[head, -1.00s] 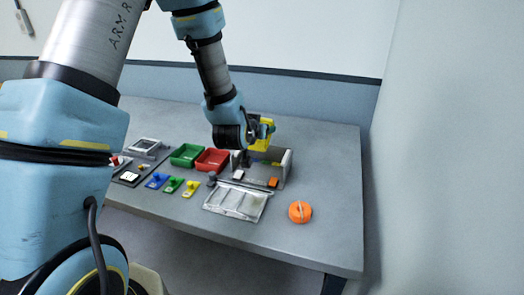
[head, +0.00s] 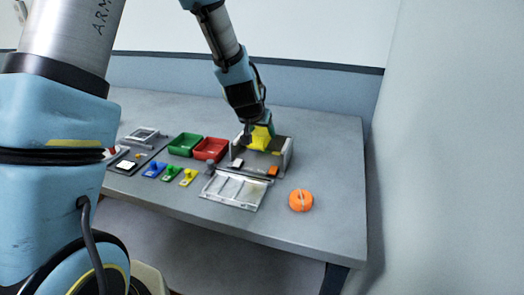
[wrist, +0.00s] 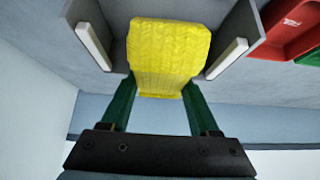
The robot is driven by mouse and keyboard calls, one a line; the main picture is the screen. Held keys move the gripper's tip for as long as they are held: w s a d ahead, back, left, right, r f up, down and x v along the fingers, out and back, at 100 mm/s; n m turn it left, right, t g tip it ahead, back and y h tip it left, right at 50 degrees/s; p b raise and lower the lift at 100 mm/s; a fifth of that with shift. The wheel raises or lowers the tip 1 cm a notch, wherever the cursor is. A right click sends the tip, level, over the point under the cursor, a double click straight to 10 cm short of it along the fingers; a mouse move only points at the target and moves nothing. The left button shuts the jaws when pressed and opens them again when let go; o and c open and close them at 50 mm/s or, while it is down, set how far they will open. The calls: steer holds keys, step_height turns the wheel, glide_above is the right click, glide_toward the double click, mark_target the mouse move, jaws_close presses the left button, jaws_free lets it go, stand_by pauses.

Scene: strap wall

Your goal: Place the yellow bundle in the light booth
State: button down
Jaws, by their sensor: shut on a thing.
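My gripper (head: 249,132) is shut on the yellow bundle (head: 260,139), which looks textured like folded strap. In the wrist view the yellow bundle (wrist: 168,55) sits between the green fingers of my gripper (wrist: 160,88). The light booth (head: 287,161) is a grey open box with side walls on the table, right of the red tray. In the head view the bundle is at the booth's opening. In the wrist view the booth's walls (wrist: 243,22) with pale strips stand on either side of the bundle. I cannot tell whether the bundle touches the booth floor.
A green tray (head: 185,144) and a red tray (head: 210,149) stand left of the booth. A grey divided frame (head: 234,190) lies in front, with an orange round object (head: 300,200) to its right. Small coloured pieces lie left.

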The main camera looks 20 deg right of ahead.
mark_target(257, 138)
steer(key=shift+f+p, duration=0.5)
steer(key=shift+f, duration=2.35)
steer(key=shift+f, duration=0.2)
steer(key=shift+c, duration=0.6)
jaws_free()
steer(key=shift+r, duration=0.1)
steer(key=shift+r, duration=0.15)
steer(key=b+v, duration=0.2)
steer(key=v, duration=1)
